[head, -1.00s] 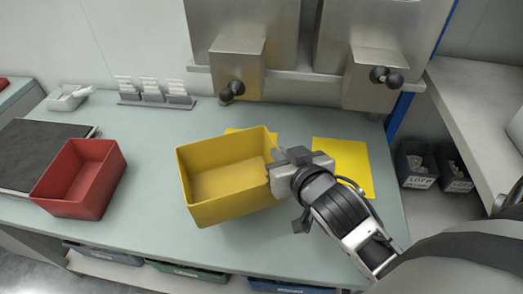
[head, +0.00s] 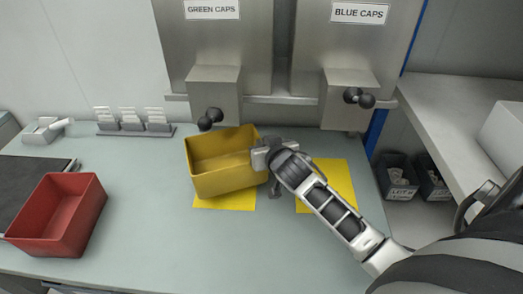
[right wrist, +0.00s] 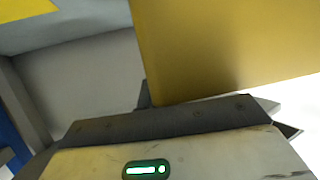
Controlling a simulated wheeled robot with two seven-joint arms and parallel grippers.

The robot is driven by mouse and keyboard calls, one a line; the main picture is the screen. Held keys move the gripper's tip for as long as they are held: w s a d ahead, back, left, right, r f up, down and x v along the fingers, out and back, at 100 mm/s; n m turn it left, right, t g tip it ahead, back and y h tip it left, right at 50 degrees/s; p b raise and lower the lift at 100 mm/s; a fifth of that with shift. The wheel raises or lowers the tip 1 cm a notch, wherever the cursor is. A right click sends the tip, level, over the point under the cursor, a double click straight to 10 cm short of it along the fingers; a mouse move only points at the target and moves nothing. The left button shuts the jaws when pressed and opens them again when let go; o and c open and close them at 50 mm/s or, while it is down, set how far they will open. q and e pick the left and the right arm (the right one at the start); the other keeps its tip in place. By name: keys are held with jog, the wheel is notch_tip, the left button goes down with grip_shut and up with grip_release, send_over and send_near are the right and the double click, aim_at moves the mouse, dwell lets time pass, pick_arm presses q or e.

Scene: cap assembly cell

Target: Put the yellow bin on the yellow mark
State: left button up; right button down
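The yellow bin (head: 222,181) is open-topped and empty, below the green caps dispenser in the head view. It covers part of the left yellow mark (head: 225,204), whose front strip shows below it. I cannot tell whether the bin touches the mark. A second yellow mark (head: 338,178) lies to the right, partly behind my arm. My right gripper (head: 266,158) is at the bin's right wall and appears shut on it. In the right wrist view the bin's wall (right wrist: 220,45) rises from between the fingers (right wrist: 165,118). My left gripper is not in view.
A red bin (head: 60,215) stands at the left, near a dark mat (head: 22,185). A small rack (head: 135,127) stands at the back left. The front middle of the table is clear.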

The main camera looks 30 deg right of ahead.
jog(key=shift+w+d+r, duration=0.1)
jog(key=shift+w, duration=0.35)
jog(key=shift+w+f, duration=0.1)
jog(key=shift+f, duration=1.7)
jog(key=shift+f, duration=0.1)
jog(key=c, duration=1.6)
grip_release()
jog(key=shift+f, duration=0.1)
jog(key=shift+c, duration=0.2)
